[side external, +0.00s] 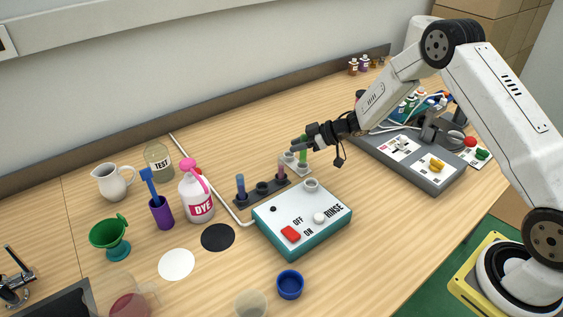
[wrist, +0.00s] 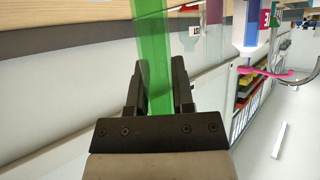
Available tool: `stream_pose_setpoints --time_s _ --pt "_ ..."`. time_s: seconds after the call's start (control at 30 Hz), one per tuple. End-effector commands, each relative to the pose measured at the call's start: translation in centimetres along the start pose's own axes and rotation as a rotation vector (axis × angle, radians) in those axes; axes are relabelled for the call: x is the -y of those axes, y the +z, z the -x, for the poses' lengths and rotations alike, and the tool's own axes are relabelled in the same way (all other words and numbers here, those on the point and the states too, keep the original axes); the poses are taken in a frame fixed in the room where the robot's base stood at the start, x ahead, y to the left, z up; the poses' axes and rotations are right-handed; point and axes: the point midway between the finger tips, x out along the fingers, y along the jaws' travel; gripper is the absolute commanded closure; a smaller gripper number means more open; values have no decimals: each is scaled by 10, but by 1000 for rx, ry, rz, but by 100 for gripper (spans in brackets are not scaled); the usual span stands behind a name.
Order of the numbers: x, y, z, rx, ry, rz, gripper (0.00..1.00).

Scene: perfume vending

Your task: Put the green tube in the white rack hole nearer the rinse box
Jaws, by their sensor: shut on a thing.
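The green tube (side external: 303,153) is upright between the fingers of my gripper (side external: 298,144). In the wrist view the tube (wrist: 153,40) runs up from between the two dark fingers of my gripper (wrist: 160,85), which are shut on it. The gripper partly covers the rack's far part.
The dye bottle (side external: 197,198) and purple cup (side external: 161,213) are further left. A grey tray (side external: 436,181) is at right.

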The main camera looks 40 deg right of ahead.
Motion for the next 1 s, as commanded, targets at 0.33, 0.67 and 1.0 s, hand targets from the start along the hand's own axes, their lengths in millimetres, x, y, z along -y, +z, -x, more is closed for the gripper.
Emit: stream_pose_setpoints --time_s 0.33,0.67,1.0 --pt "0 26 -14 0 0 0 100" --pt "0 27 -15 0 0 0 100" --pt "0 29 -16 0 0 0 35"
